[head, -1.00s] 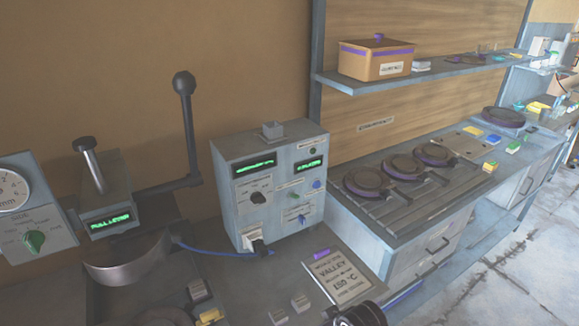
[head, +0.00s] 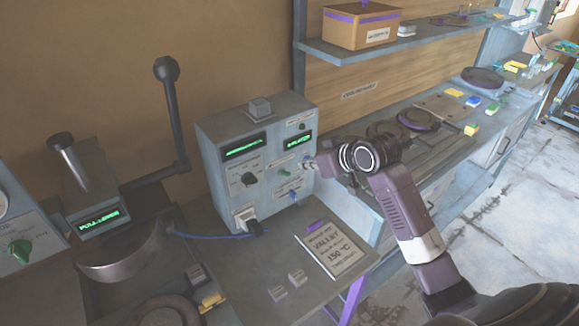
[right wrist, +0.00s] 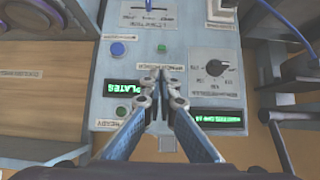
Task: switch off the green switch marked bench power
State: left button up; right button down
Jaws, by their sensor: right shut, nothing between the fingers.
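The small green switch (head: 284,172) is on the front of a grey-blue control box (head: 215,165). In the right wrist view, which shows the panel upside down, the green switch (right wrist: 161,48) sits beside a white label, partly covered by my fingertips. The label's words are too blurred to read fully. My right gripper (head: 311,165) is in front of the box's right side, its fingers pointing at the panel. In the right wrist view my right gripper (right wrist: 160,82) is shut and empty, its tips just short of the switch. I cannot tell whether it touches the panel. My left gripper is out of view.
A round blue button (right wrist: 117,49) is close beside the green switch. The press lever (head: 176,115) stands to the left.

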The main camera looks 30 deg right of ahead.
aim_at(285, 173)
jog(key=shift+p+x, duration=1.65)
jog(key=shift+x, duration=3.4)
